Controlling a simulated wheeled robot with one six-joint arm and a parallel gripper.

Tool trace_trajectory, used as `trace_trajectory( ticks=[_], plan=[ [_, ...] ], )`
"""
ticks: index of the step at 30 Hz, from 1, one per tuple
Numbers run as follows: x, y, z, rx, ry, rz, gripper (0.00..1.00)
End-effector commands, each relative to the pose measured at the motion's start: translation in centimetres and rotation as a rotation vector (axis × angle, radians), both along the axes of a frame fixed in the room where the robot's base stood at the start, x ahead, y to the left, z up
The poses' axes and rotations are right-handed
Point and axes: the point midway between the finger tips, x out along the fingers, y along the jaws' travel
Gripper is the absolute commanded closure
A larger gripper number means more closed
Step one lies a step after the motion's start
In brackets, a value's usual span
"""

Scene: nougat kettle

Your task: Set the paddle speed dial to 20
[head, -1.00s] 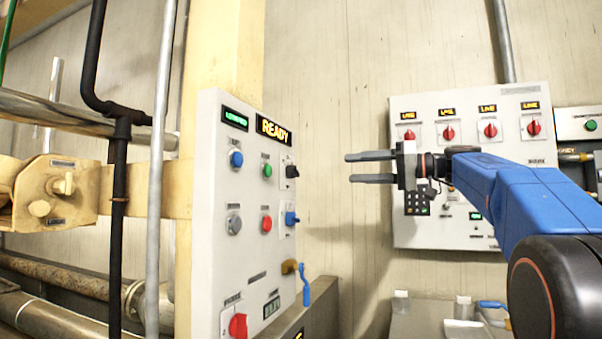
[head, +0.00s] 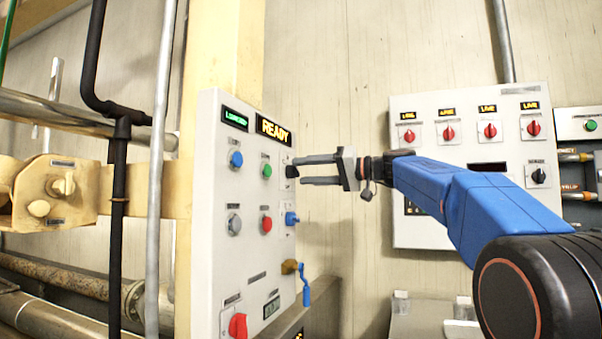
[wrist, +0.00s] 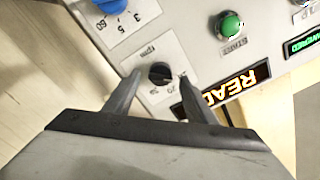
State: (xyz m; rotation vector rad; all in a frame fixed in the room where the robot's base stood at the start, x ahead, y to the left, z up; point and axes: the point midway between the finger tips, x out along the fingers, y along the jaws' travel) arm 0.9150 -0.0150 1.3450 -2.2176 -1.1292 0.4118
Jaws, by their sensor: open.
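The paddle speed dial seems to be the small black knob (head: 291,171) near the right edge of the white control panel (head: 210,200). In the wrist view the black knob (wrist: 160,73) sits on a pale plate marked "rpm", with a 20 partly readable beside it. My gripper (head: 297,171) is open, its fingers pointing left at the panel. In the wrist view my gripper (wrist: 156,82) has one finger to each side of the knob, with gaps visible. Whether the fingers touch the knob I cannot tell. The knob's exact setting is too small to read.
A blue dial (head: 292,218) sits just below the black knob, also seen in the wrist view (wrist: 118,20). A green button (head: 267,170) and a lit READY display (head: 273,130) are close by. A blue-handled valve (head: 306,285) juts out lower down.

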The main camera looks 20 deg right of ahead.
Motion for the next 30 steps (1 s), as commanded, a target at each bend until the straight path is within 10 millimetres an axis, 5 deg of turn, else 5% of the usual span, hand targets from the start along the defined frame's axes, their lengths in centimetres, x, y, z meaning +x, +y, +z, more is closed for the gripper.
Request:
trace_trajectory(
  ticks=[16,21,30],
  plan=[
    [1.1,1.6,0.0,0.000,0.000,0.000,0.49],
    [1.1,1.5,0.0,0.000,0.000,0.000,0.88],
    [1.1,1.5,0.0,0.012,0.016,0.000,0.90]
  ],
)
